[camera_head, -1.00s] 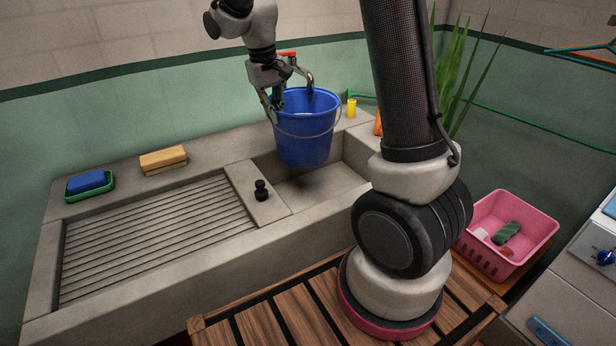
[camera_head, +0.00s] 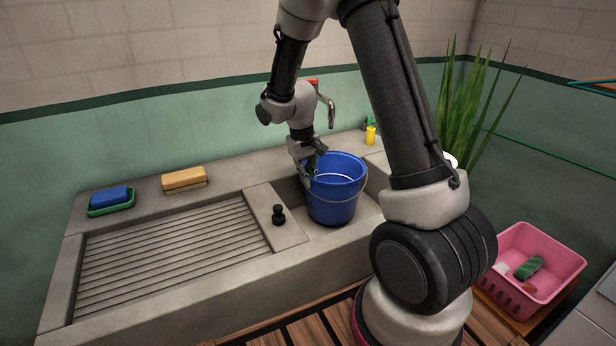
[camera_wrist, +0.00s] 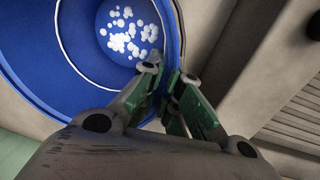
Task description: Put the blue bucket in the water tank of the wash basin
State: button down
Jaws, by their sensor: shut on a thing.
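My gripper (camera_head: 308,178) is at the bucket's left rim, fingers pointing down. In the wrist view my gripper (camera_wrist: 172,100) is shut on the wall of the bucket (camera_wrist: 40,60), its green finger pads at the rim. White foam-like dots (camera_wrist: 128,32) show inside the bucket.
The ribbed washboard (camera_head: 170,245) is left of the tank, with a dark knob (camera_head: 278,215) between them. A sponge block (camera_head: 184,179) and blue soap in a green dish (camera_head: 111,199) lie on the back ledge. A tap (camera_head: 326,100) and yellow bottle (camera_head: 370,135) stand behind the tank.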

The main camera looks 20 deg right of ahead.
jog(key=shift+f, duration=0.55)
jog(key=c, duration=1.6)
grip_release()
jog(key=shift+c, duration=0.2)
